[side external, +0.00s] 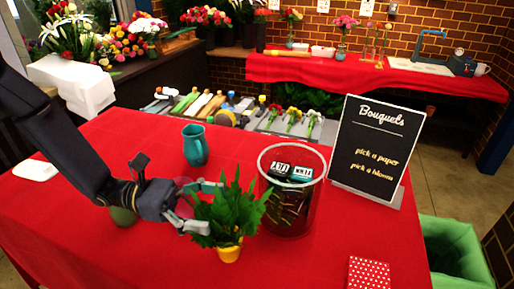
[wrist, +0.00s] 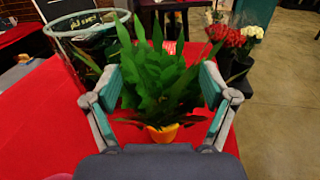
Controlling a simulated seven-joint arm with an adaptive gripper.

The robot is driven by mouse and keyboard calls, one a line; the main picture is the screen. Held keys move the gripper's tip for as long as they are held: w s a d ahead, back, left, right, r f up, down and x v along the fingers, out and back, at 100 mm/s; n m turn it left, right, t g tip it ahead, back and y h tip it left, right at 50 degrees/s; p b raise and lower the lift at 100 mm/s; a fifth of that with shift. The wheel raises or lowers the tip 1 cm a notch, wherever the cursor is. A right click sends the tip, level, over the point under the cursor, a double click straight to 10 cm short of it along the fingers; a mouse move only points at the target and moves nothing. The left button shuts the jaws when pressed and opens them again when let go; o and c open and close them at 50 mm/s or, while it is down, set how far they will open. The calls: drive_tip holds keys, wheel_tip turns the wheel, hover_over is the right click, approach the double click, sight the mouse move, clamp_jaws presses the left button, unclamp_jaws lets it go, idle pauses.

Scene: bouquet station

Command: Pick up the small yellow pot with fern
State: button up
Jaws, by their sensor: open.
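The small yellow pot (side external: 229,251) with a green fern (side external: 232,212) stands upright on the red-covered table near its front edge. My gripper (side external: 205,205) is at the left side of the fern in the side view, with its fingers level with the leaves and above the pot. In the wrist view, the yellow pot (wrist: 162,132) and fern (wrist: 160,80) sit between the two spread fingers (wrist: 158,100). The gripper is open. Leaves hide part of the pot's rim, and I cannot tell whether the fingers touch the leaves.
A clear cylinder (side external: 291,190) with dark items stands just right of the fern. A teal pitcher (side external: 195,146) stands behind my gripper. A black Bouquets sign (side external: 371,145) is farther right. A red dotted packet (side external: 368,273) lies front right. The table's front left is clear.

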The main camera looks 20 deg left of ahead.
sight(225, 217)
drive_tip(key=f, duration=0.3)
drive_tip(key=shift+d, duration=0.35)
drive_tip(key=shift+w+d, duration=0.15)
drive_tip(key=shift+d, duration=0.55)
drive_tip(key=shift+w+d, duration=0.1)
drive_tip(key=shift+d, duration=0.35)
drive_tip(key=shift+r, duration=0.1)
clamp_jaws()
